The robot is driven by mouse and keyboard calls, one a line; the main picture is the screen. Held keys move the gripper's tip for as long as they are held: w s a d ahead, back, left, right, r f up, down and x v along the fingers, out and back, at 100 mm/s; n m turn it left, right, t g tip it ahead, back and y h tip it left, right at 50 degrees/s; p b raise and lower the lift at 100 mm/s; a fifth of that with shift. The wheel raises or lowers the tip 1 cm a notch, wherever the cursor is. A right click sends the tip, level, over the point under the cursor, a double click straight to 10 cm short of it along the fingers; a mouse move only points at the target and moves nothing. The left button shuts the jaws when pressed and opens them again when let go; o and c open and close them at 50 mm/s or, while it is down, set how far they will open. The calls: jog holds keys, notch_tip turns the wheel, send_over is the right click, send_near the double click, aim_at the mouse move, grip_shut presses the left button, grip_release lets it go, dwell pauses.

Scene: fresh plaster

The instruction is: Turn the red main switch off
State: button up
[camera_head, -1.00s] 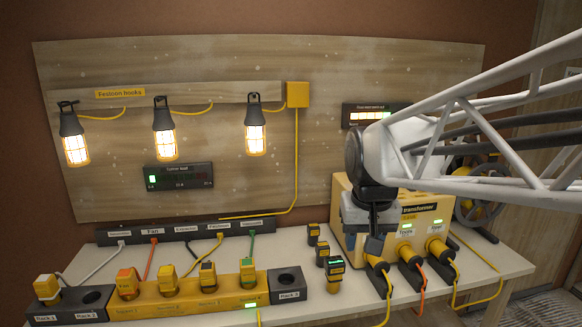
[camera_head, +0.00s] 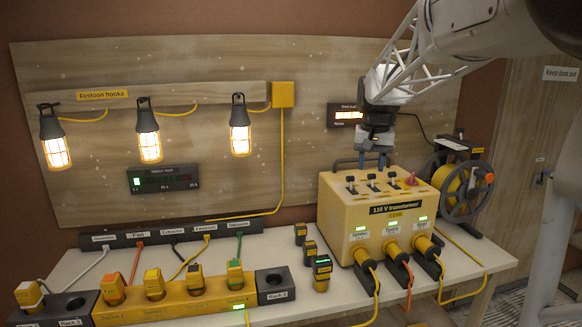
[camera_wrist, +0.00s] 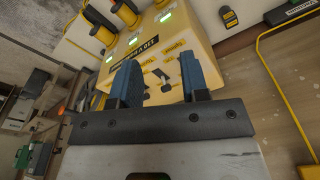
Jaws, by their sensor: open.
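The yellow 110 V transformer (camera_head: 345,215) stands on the bench. On its top is a row of dark toggle switches (camera_head: 372,182), and the red switch (camera_head: 411,179) is at the right end of that row. My gripper (camera_head: 373,160) is open and empty above the back of the transformer, left of the red switch. In the wrist view the blue fingers (camera_wrist: 160,80) are spread over the transformer top (camera_wrist: 172,42), with dark toggles between them. I cannot make out the red switch in that view.
Plugs with yellow and orange cables (camera_head: 397,252) stick out of the transformer's front. A cable reel (camera_head: 462,190) stands close on its right. Dark plugs (camera_head: 310,247) stand on its left. The wooden backboard (camera_head: 320,80) rises behind. Three festoon lamps (camera_head: 240,125) glow.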

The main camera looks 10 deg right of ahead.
jog(key=w+d+f+m, duration=0.1)
jog(key=w+d+m, duration=0.1)
jog(key=w+d, duration=1.05)
jog(key=m+g, duration=0.1)
jog(key=m, duration=0.1)
send_over(413, 175)
jog(key=f, duration=0.4)
jog(key=shift+w+d, duration=0.1)
jog(key=shift+w, duration=0.1)
jog(key=shift+f, duration=0.1)
jog(key=shift+f, duration=3.8)
jog(key=shift+c, duration=0.3)
grip_shut()
